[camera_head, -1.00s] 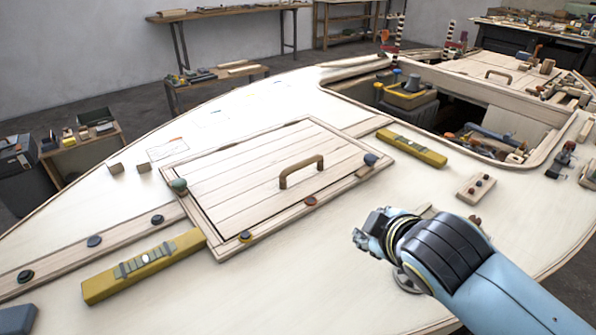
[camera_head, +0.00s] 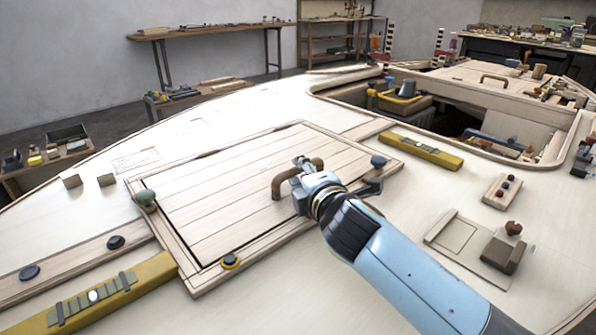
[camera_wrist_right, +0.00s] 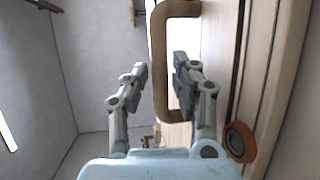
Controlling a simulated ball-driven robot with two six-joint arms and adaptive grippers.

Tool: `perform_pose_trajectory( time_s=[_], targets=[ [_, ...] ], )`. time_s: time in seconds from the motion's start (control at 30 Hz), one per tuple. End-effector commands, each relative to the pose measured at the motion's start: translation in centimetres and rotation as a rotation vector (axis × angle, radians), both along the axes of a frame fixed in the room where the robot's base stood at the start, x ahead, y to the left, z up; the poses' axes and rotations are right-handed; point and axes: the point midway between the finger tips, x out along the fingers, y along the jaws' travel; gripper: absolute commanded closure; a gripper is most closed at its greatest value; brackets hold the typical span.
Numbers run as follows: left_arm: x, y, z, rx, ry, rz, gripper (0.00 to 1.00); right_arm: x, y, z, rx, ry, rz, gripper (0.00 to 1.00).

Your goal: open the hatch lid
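The hatch lid (camera_head: 215,195) is a pale planked panel lying closed in its wooden frame (camera_head: 160,238). Its brown arched handle (camera_head: 277,186) stands near the lid's right side and shows in the right wrist view (camera_wrist_right: 158,62). My right gripper (camera_head: 303,166) is at the handle and hides part of it. In the right wrist view its two fingers (camera_wrist_right: 158,80) are apart, with the handle's bar appearing between them; I cannot tell whether they touch it. My left gripper is not in view.
Dark knobs (camera_head: 378,161) and a green knob (camera_head: 145,197) sit around the frame. Yellow levels lie at the front left (camera_head: 95,295) and behind the lid (camera_head: 420,151). An open cockpit well (camera_head: 480,115) is at the back right. Small wooden blocks lie at right (camera_head: 502,190).

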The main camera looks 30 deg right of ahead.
Motion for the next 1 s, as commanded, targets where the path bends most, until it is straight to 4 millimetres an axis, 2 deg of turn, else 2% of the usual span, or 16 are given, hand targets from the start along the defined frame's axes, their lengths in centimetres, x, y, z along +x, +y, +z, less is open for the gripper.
perform_pose_trajectory(
  time_s=[0.1,0.2,0.47,0.5,0.7,1.0],
  targets=[
    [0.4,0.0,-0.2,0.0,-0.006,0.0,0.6,1.4,-0.4,-0.4,0.0,0.0,0.0,0.73],
    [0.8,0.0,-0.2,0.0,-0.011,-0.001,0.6,1.9,-0.5,-0.4,0.002,-0.001,0.0,0.73],
    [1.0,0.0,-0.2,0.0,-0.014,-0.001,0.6,2.1,-0.6,-0.5,0.002,0.0,0.0,0.73],
    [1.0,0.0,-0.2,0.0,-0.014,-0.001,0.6,2.1,-0.6,-0.5,0.002,0.0,0.0,0.75],
    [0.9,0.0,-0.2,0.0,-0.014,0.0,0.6,2.1,-0.6,-0.5,0.002,0.0,0.0,1.0],
    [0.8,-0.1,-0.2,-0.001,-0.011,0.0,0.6,2.1,-0.6,-0.5,0.002,0.0,0.0,1.0]
  ],
)
